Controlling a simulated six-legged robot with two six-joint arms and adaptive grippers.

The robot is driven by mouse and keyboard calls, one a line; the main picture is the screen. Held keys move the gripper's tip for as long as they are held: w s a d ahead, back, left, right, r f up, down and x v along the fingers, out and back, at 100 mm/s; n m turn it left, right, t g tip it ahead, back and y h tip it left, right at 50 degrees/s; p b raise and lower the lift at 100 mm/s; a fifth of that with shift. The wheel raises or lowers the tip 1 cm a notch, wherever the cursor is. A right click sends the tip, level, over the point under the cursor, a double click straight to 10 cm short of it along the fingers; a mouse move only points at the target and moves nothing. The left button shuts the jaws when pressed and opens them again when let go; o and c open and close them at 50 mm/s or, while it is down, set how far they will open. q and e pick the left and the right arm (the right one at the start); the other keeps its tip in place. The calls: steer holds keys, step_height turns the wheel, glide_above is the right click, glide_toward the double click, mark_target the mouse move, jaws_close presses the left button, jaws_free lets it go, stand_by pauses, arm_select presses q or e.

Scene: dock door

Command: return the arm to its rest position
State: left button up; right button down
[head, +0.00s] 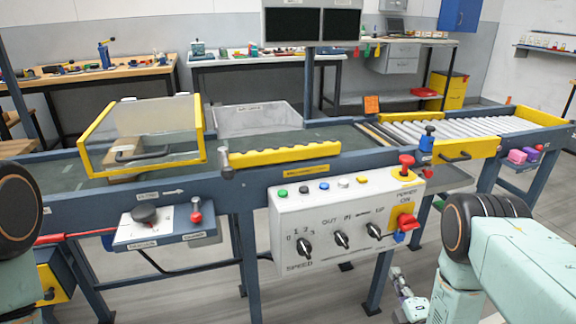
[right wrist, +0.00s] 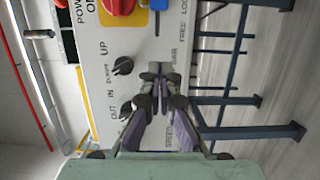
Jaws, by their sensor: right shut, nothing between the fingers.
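My right arm (head: 500,250) comes in from the lower right of the head view, a pale green arm with a dark joint. Its gripper (head: 402,288) hangs low at the bottom edge, below the control panel and in front of the floor. In the right wrist view the purple-padded fingers (right wrist: 160,72) are together with nothing between them. The control panel (head: 290,245) with its knobs stands beyond the fingertips, and they appear apart from it.
The conveyor frame (head: 240,190) crosses the view, with a yellow-framed clear guard (head: 155,135), a grey bin (head: 258,119) and rollers (head: 440,128). A red knob (head: 406,162) sticks up at the panel's right. Blue legs (head: 380,280) stand beside the gripper. Floor is open in front.

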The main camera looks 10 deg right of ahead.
steer(key=s+a+f+m+g+y, duration=0.1)
steer(key=s+a+f+m+g, duration=0.2)
steer(key=s+f+m+g, duration=0.3)
steer(key=s+a+f+m+g+y, duration=0.1)
steer(key=s+a+f+m+g, duration=0.3)
steer(key=s+f+m, duration=0.3)
steer(key=s+a+r+m+g+p, duration=0.1)
steer(key=s+a+r+m+g, duration=0.15)
steer(key=s, duration=0.45)
steer(key=s+a+r+m+g+p, duration=0.1)
steer(key=s+a+g, duration=0.3)
steer(key=s, duration=0.4)
steer(key=s+a+r+g+y, duration=0.1)
steer(key=s+a+r, duration=0.1)
steer(key=s+r, duration=0.2)
step_height(320, 180, up, 2)
steer(key=shift+r+p, duration=0.1)
steer(key=shift+p, duration=0.35)
